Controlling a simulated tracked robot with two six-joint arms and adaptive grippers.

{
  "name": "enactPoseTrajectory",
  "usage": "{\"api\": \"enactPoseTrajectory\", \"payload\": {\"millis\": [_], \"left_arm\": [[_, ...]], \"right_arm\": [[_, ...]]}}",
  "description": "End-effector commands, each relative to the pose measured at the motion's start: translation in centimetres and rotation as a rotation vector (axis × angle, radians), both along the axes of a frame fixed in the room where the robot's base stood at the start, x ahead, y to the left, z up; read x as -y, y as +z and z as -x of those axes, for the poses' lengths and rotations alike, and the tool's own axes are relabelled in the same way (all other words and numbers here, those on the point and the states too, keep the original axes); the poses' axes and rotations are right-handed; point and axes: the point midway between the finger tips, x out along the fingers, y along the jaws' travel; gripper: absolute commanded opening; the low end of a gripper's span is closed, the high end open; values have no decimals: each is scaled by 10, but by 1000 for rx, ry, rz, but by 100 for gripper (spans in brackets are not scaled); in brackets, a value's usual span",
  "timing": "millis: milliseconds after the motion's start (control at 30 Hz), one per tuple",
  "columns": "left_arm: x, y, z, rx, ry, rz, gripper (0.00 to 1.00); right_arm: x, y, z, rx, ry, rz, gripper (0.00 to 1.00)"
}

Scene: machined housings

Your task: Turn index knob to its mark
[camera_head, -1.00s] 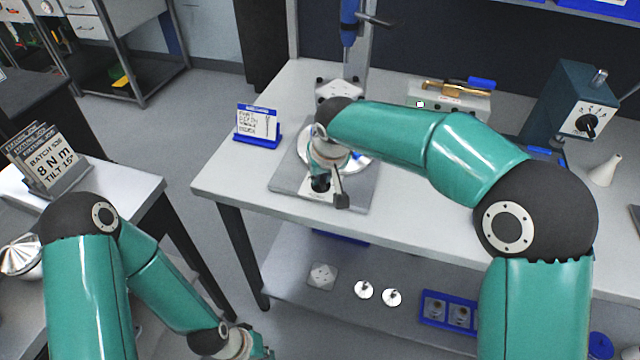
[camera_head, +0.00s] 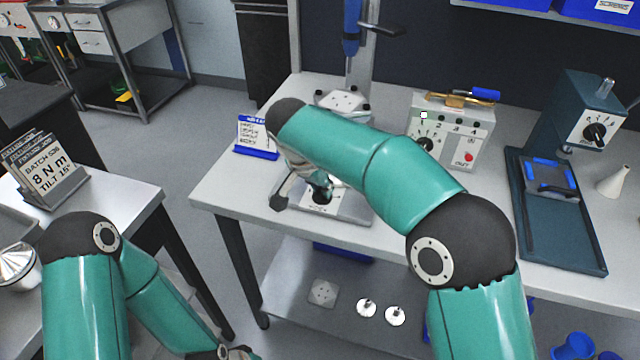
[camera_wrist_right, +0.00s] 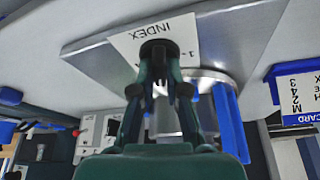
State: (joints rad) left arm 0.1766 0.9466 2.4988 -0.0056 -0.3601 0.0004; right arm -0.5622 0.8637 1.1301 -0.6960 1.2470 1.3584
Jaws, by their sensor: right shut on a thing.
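The index knob (camera_wrist_right: 159,47) is a small black knob in the right wrist view, beside a white label (camera_wrist_right: 125,42) reading INDEX, upside down there. The label lies on a grey metal base plate (camera_wrist_right: 225,30). My right gripper (camera_wrist_right: 160,72) is shut on the knob. In the head view the right gripper (camera_head: 321,188) is over the front of the base plate (camera_head: 357,211), with its wrist tilted to the left. The knob's pointer and its mark are hidden or too small to read. My left gripper (camera_head: 238,353) is only partly in view at the bottom edge; its fingers are not clear.
A card stand (camera_head: 257,137) is left of the plate. Behind are a drill-like column (camera_head: 358,60) and a control box (camera_head: 452,135) with a dial and red button. A dark green machine (camera_head: 575,125) stands right. The bench's front left is clear.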

Motion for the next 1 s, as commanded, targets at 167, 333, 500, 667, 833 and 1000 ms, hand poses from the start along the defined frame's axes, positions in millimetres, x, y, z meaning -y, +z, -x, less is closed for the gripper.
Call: {"api": "enactPoseTrajectory", "payload": {"millis": [167, 333, 500, 667, 833, 1000], "left_arm": [[0, 4, 0, 0, 0, 0, 0], [0, 5, 0, 0, 0, 0, 0], [0, 6, 0, 0, 0, 0, 0], [0, 5, 0, 0, 0, 0, 0], [0, 5, 0, 0, 0, 0, 0], [0, 5, 0, 0, 0, 0, 0]], "right_arm": [[-2, 2, -1, 6, -74, -4, 0], [-2, 2, -1, 6, -108, -4, 0], [-2, 2, -1, 6, -116, -5, 0], [-2, 2, -1, 6, -115, -5, 0], [-2, 2, -1, 6, -114, -5, 25], [-2, 1, -1, 4, -114, -3, 39]]}}
